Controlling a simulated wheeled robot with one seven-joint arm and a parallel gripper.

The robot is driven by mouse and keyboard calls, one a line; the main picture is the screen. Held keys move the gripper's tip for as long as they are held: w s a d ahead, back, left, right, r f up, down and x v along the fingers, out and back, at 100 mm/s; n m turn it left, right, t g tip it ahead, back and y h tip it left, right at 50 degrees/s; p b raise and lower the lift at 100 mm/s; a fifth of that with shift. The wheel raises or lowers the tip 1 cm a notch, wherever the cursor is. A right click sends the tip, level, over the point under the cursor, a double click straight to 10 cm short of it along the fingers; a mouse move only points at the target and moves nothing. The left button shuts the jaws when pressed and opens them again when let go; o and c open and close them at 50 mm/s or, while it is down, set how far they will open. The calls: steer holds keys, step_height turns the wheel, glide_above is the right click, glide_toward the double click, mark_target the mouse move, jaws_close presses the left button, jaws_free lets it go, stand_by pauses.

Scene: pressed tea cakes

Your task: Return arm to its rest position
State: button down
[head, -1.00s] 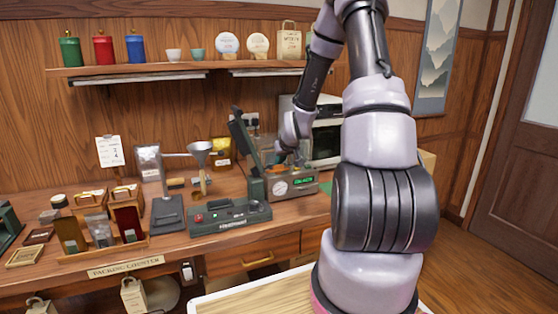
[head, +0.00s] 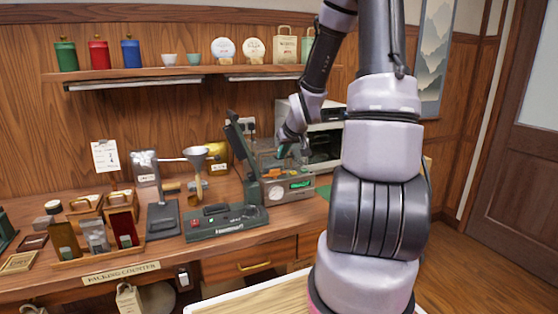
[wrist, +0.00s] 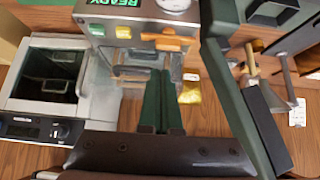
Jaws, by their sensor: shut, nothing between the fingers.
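My gripper (head: 281,153) hangs over the back of the counter, just above a grey press machine (head: 290,188) with a lit green display. In the wrist view, the two dark green fingers of my gripper (wrist: 160,76) lie side by side, shut and empty. The machine's metal front (wrist: 140,32) shows there, with a gauge, a READY display, coloured buttons and orange handles. In the head view, my arm is bent, with its forearm reaching down to the gripper. The exact gap between the fingertips and the machine is hard to tell.
A dark green upright panel (head: 240,160) stands left of the gripper; it also shows close on the right in the wrist view (wrist: 240,100). A microwave-like appliance (head: 322,148) stands right behind. A wall shelf (head: 190,82) with canisters and cups hangs above. Floor at right is clear.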

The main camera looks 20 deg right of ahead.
steer(key=s+a+r+m, duration=0.1)
steer(key=s+a+r, duration=0.3)
steer(key=s+r, duration=0.3)
steer(key=s+a+r+m+y, duration=0.1)
steer(key=s+a+r, duration=0.2)
steer(key=s+r, duration=0.5)
steer(key=s+a+r+m+g+y, duration=0.1)
steer(key=s+a+r+m, duration=0.1)
steer(key=s+a+r, duration=0.2)
steer(key=s+r, duration=0.3)
steer(key=s, duration=0.4)
steer(key=shift+a+r, duration=0.2)
steer(key=shift+a, duration=0.15)
